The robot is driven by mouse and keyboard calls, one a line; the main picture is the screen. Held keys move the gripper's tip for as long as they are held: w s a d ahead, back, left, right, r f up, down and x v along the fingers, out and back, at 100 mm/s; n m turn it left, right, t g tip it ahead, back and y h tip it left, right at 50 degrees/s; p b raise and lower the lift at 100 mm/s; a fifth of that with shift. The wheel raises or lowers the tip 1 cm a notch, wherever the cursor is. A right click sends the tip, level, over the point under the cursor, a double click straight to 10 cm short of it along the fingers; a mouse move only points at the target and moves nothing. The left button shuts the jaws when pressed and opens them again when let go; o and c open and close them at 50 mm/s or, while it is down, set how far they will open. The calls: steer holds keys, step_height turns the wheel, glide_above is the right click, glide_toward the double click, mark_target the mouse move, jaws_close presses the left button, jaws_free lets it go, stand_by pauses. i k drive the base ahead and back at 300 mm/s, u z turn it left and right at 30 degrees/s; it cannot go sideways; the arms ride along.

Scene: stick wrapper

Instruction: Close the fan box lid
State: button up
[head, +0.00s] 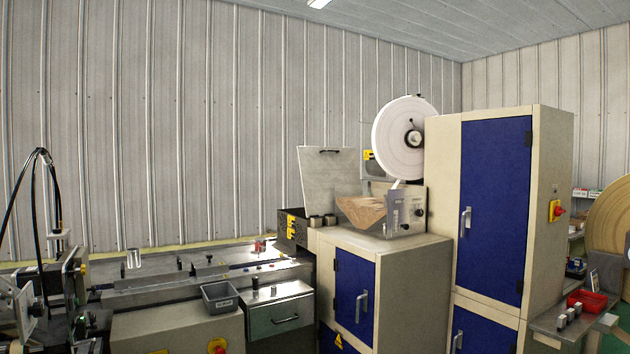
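My gripper does not show in this view.
Right of the lid stand a wooden-looking hopper (361,211), a white reel (399,138) and a tall blue-doored cabinet (495,208). A low cabinet (403,285) stands in front. A grey bin (220,297) sits at the conveyor's front. Black cables (39,155) rise at far left.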

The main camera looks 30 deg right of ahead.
mark_target(328, 175)
steer(key=i, duration=2.2)
steer(key=z, duration=2.45)
steer(key=i, duration=1.25)
steer(key=u, duration=1.8)
steer(key=i, duration=0.2)
steer(key=u, duration=0.2)
